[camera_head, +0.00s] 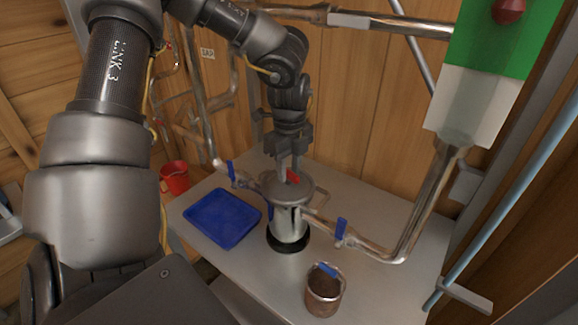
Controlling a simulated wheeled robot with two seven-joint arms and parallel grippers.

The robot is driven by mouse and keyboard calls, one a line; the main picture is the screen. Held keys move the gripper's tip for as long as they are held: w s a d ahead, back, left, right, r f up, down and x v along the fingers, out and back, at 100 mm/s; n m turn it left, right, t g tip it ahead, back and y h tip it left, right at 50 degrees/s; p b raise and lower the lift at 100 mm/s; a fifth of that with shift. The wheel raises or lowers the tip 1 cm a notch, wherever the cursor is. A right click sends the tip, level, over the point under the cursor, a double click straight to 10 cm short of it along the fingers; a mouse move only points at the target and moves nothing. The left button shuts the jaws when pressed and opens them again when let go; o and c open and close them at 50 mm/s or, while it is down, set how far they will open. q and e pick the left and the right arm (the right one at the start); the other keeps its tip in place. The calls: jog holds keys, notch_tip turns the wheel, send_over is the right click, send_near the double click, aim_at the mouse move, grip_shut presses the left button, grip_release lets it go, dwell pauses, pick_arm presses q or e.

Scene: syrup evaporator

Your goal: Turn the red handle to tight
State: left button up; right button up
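The red handle (293,177) sits on top of a metal cylindrical vessel (288,222) on the table. Only a small part of the handle shows, because my gripper covers the rest. My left gripper (288,172) points down from above, with its fingertips right at the handle, close to the vessel's lid. The fingers are seen nearly edge-on, so I cannot tell whether they are closed on the handle. My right gripper is not in view.
Metal pipes with blue valve handles (341,230) (231,171) join the vessel from both sides. A blue tray (222,218) lies to its left, and a red cup (174,178) stands behind the tray. A brownish pot (323,291) stands in front. A green and white tank (490,70) hangs at right.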

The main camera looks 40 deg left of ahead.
pick_arm(q)
grip_shut()
